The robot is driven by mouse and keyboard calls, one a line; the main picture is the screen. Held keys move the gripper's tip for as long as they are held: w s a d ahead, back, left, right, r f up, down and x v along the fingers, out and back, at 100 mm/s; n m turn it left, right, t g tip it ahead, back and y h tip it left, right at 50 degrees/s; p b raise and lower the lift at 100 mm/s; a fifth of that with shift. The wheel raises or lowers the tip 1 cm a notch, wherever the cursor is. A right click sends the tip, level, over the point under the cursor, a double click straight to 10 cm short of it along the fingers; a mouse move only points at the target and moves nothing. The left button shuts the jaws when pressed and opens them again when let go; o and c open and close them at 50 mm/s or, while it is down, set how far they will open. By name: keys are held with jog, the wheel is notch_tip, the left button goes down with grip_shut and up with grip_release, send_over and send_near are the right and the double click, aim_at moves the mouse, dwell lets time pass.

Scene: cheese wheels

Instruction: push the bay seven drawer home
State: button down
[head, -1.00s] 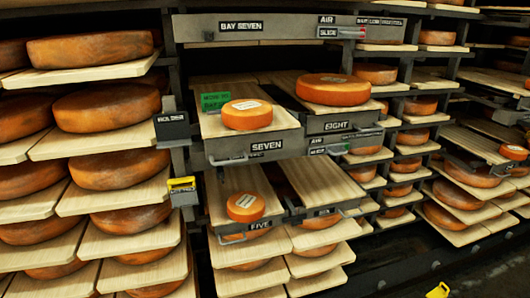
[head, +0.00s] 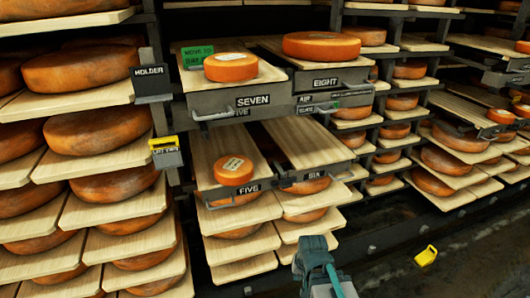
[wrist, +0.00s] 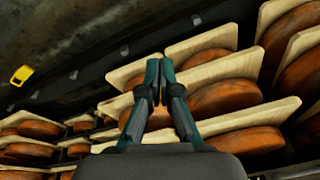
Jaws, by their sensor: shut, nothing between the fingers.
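The bay seven drawer, marked by its SEVEN label (head: 252,100), stands out from the rack in the head view. It has a grey front with a bar handle (head: 214,116) at its lower left. A pale board on it carries a small orange cheese wheel (head: 231,68) with a white label, and a green card (head: 197,56) stands beside the wheel. My gripper (head: 313,243) is at the bottom of the head view, well below the drawer and to its right, touching nothing visible. In the wrist view its fingertips (wrist: 158,66) meet, empty, with lower cheese shelves behind.
The EIGHT drawer (head: 325,83) sits right of seven, bearing a larger wheel (head: 321,46). Below, the FIVE drawer (head: 249,188) and SIX drawer (head: 315,177) also stick out. A HOLDER sign (head: 153,84) and yellow-topped box (head: 165,151) are at left.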

jog(key=w+a+r+m+t+y+b, duration=0.1)
jog(key=w+a+r+m+t+b, duration=0.3)
jog(key=r, duration=0.8)
jog(key=w+a+r+n+t+y, duration=0.1)
jog(key=w+r+t, duration=0.2)
jog(key=w+r, duration=0.55)
jog(key=s+a+r+m+t+y+b, duration=0.1)
jog(key=s+r+m+t+y, duration=0.2)
jog(key=r, duration=1.2)
jog(key=s+a+r+m+t+b, duration=0.15)
jog(key=r+m+t, duration=0.3)
jog(key=r, duration=0.95)
jog(key=m+p, duration=0.3)
jog(key=p, duration=1)
send_near(261, 106)
jog(key=p, duration=0.3)
jog(key=shift+w+r+p, duration=0.2)
jog(key=shift+w+p, duration=0.05)
jog(key=shift+p, duration=0.05)
jog(key=shift+w+p, duration=0.1)
jog(key=shift+p, duration=0.45)
jog(key=shift+f+p+x, duration=0.15)
jog(key=shift+p+x, duration=0.5)
jog(key=shift+x, duration=1)
jog(key=shift+f+p+x, duration=0.15)
jog(key=shift+p+x, duration=0.5)
jog(key=shift+x, duration=1)
